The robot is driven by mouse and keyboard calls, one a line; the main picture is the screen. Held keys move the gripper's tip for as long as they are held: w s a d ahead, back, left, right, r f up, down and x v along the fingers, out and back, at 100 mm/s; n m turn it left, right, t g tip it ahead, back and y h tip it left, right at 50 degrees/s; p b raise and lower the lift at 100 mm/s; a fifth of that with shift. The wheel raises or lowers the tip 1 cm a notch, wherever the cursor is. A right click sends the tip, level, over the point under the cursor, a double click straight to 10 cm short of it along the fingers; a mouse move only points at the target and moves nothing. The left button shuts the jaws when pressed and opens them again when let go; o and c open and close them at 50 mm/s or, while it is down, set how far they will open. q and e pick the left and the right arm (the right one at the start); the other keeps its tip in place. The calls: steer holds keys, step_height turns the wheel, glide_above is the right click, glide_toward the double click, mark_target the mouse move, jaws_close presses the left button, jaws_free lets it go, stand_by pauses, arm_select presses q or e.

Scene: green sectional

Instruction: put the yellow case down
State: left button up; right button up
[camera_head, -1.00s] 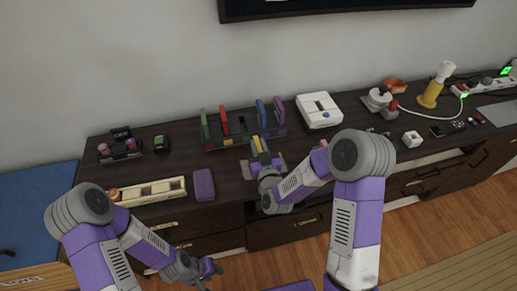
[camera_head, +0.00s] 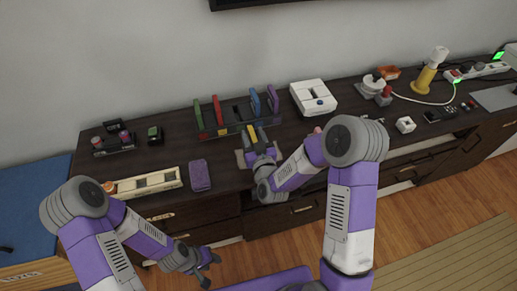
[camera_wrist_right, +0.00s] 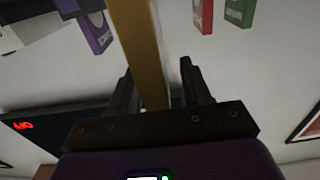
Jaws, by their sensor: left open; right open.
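The yellow case (camera_head: 251,134) stands narrow and upright at the tips of my right gripper (camera_head: 258,143), just in front of the case rack. In the right wrist view the yellow case (camera_wrist_right: 145,45) runs between the two fingers of my right gripper (camera_wrist_right: 158,85). The jaws are open, with a clear gap between the case and the right-hand finger. The case's lower end is hidden, so I cannot tell exactly what it rests on. My left gripper (camera_head: 207,271) is open and empty, low in front of the cabinet.
A dark rack (camera_head: 226,129) holds several upright coloured cases. A grey pad (camera_head: 241,160) lies by my right gripper. A purple case (camera_head: 199,175) lies flat to its left, beside a cream strip (camera_head: 148,182). A white console (camera_head: 313,97) stands at the back right.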

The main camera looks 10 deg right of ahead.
steer(key=s+p, duration=0.8)
steer(key=s, duration=0.3)
steer(key=shift+s+d+p, duration=0.2)
steer(key=shift+s+p, duration=0.15)
steer(key=shift+f, duration=0.1)
